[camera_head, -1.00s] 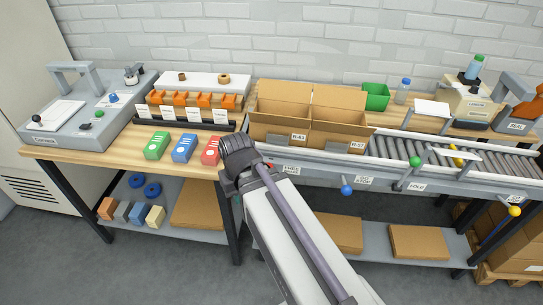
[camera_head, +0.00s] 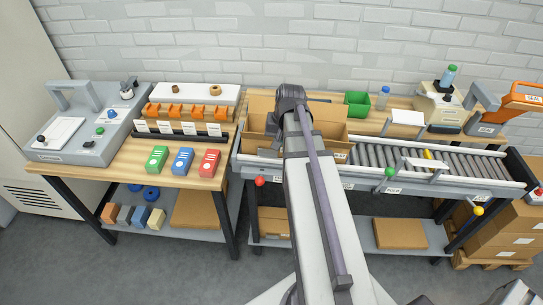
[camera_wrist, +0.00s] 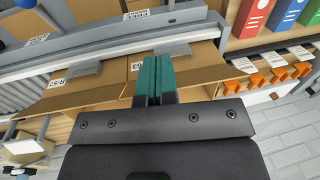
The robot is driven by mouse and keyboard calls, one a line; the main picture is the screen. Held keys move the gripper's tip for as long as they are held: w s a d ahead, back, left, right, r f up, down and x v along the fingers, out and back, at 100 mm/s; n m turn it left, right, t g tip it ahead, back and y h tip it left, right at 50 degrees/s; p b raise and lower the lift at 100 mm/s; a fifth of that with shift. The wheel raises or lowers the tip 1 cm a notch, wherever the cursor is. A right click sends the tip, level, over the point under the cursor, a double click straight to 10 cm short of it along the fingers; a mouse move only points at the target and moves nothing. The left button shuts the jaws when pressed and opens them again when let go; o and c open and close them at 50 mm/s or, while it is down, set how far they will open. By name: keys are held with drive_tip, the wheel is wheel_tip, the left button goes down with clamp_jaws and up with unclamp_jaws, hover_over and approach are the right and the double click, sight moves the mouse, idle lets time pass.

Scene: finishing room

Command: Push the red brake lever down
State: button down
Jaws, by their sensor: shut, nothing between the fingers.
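A red ball knob (camera_head: 260,181) shows in the head view at the left front of the conveyor frame, just below its rail. Another red knob (camera_head: 538,191) is at the far right edge; I cannot tell from the picture which one is the brake lever. My gripper is over the open cartons in the head view, up and to the right of the left red knob, with its tips hidden by my arm. In the wrist view my gripper's teal fingertips (camera_wrist: 152,75) are together and empty, above a carton. I cannot clearly make out a red knob in the wrist view.
Open cartons (camera_head: 331,133) stand on the roller conveyor (camera_head: 440,160). A green knob (camera_head: 390,171) and a yellow knob (camera_head: 477,211) are along its front. Red (camera_head: 208,163), blue and green boxes stand on the bench to the left. Open floor lies in front.

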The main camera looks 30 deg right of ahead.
drive_tip(key=a+f+b, duration=0.4)
drive_tip(key=f+b, duration=0.6)
drive_tip(key=f, duration=0.1)
drive_tip(key=shift+w+a+f+b, duration=0.15)
drive_tip(key=shift+w+f+b, duration=0.15)
drive_tip(key=shift+b, duration=0.1)
